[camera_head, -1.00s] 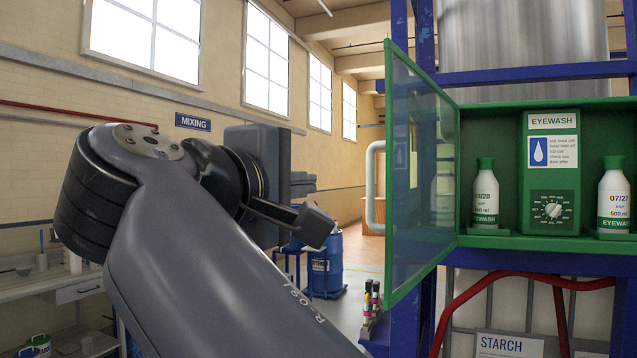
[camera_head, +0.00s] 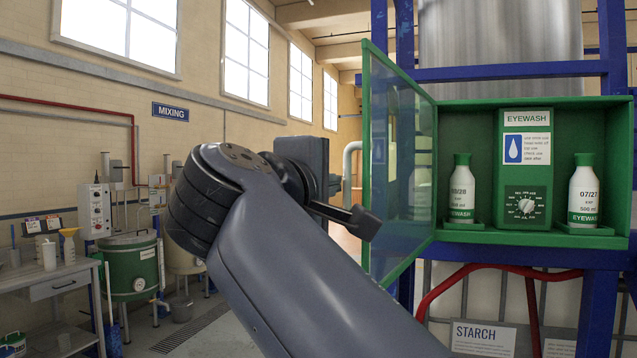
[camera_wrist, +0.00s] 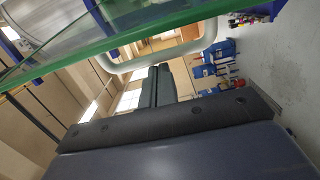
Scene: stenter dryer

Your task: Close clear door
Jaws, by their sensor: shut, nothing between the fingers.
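The clear door (camera_head: 402,165) has a green frame and a see-through pane. It stands open at the left side of the green eyewash cabinet (camera_head: 555,112), swung out toward me. My gripper (camera_head: 335,184) is to the left of the door, on its outer side, with its fingers partly hidden behind my wrist. In the wrist view the dark fingers (camera_wrist: 158,86) lie together, shut and empty. The door's green edge (camera_wrist: 120,35) and pane cross the top left of that view, apart from the fingertips in the picture. I cannot tell the exact depth between them.
White bottles (camera_head: 461,190) and a green dispenser (camera_head: 524,165) stand inside the cabinet. Blue posts (camera_head: 598,310) and a red pipe (camera_head: 470,280) are around and below it. A pale bent pipe (camera_wrist: 165,58) lies beyond my fingers. A work table (camera_head: 55,288) stands far left.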

